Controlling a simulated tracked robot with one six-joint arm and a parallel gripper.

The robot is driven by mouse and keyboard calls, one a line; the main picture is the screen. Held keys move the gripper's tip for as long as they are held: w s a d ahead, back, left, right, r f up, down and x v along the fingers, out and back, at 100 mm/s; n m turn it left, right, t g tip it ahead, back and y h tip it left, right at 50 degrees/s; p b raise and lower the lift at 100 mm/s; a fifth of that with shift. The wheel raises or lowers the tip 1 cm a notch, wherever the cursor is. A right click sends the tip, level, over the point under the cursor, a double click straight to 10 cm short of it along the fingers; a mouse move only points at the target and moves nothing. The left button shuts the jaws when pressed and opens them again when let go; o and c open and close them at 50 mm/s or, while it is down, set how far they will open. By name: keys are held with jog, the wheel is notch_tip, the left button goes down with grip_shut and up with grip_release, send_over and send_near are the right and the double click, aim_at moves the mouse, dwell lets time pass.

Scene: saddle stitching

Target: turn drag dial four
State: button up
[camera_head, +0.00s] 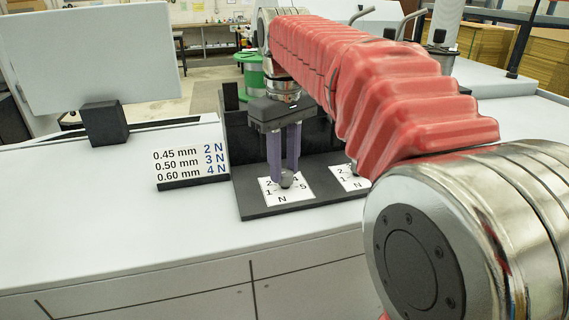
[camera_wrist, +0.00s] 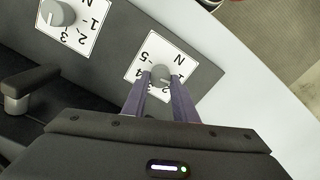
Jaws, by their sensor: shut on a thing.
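A grey round dial (camera_head: 287,181) sits on a white card (camera_head: 287,195) with numbers around it and the letter N. The card lies on a dark base plate (camera_head: 245,198). My gripper (camera_head: 285,174) points straight down with its two purple fingers around this dial, shut on it. In the wrist view the same dial (camera_wrist: 160,75) sits between the fingertips, and a short pale mark on it points to the right. A second grey dial (camera_wrist: 57,14) on its own numbered card is at the upper left there, apart from my gripper.
A sign (camera_head: 190,162) pairs 0.45, 0.50 and 0.60 mm with 2, 3 and 4 N. A dark lever-like part (camera_wrist: 30,85) stands left of my fingers in the wrist view. A white panel (camera_head: 90,55) rises at the back left. The white top (camera_head: 120,230) in front is clear.

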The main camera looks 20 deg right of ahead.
aim_at(286, 172)
jog(key=shift+m, duration=0.4)
jog(key=m, duration=0.4)
jog(key=shift+d, duration=0.15)
jog(key=m, duration=0.5)
dwell(0.5)
jog(key=o, duration=1)
jog(key=shift+o, duration=0.2)
jog(key=shift+r, duration=0.15)
notch_tip(286, 172, up, 13)
jog(key=shift+r, duration=0.15)
jog(key=shift+s, duration=0.1)
